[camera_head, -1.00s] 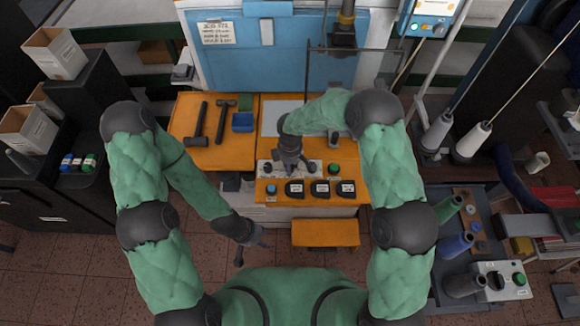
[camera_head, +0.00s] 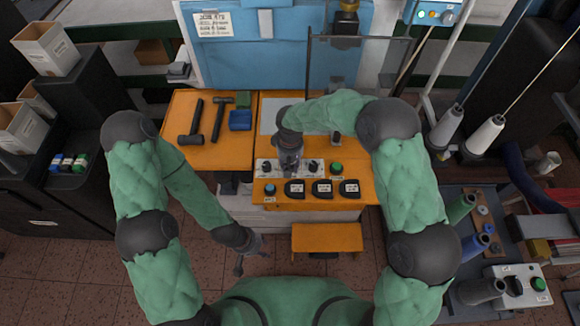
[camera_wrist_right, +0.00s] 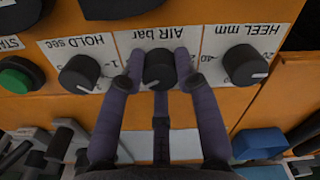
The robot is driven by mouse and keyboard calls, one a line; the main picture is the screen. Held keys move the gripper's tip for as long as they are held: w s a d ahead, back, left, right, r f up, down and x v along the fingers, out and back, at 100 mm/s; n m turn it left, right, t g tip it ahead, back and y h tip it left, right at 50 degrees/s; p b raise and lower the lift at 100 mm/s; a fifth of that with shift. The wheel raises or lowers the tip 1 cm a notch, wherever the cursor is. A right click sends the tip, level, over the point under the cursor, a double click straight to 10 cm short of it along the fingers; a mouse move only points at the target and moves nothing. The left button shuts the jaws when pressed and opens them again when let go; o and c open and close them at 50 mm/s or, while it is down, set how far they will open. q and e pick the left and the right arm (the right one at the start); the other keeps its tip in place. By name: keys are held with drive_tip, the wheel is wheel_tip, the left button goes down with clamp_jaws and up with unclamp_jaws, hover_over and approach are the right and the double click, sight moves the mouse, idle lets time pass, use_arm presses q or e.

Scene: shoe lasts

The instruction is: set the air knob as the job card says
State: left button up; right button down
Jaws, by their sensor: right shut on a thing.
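The control panel carries the black AIR bar knob (camera_wrist_right: 159,66), which shows in the right wrist view between the HOLD sec knob (camera_wrist_right: 79,73) and the HEEL mm knob (camera_wrist_right: 245,66). My right gripper (camera_wrist_right: 159,72) is shut on the AIR knob, one finger on each side. It also shows over the panel in the head view (camera_head: 289,165), hiding the AIR knob there. The fingers hide parts of the AIR scale. The job card (camera_head: 212,25) is on the blue board at the upper left; its writing is too small to read. My left gripper (camera_head: 249,262) is open and empty, low, left of the orange step.
A green button (camera_head: 336,168), a blue button (camera_head: 269,189) and several black labelled pieces (camera_head: 322,188) are close to the knobs. Two hammers (camera_head: 221,117) and a blue bin (camera_head: 240,120) lie on the bench's left part. A clear framed screen (camera_head: 360,65) stands behind the panel.

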drive_tip(key=m+b, duration=0.2)
drive_tip(key=m, duration=0.3)
drive_tip(key=shift+m, duration=0.3)
idle(0.4)
drive_tip(key=c, duration=0.9)
unclamp_jaws()
wheel_tip(320, 180, up, 12)
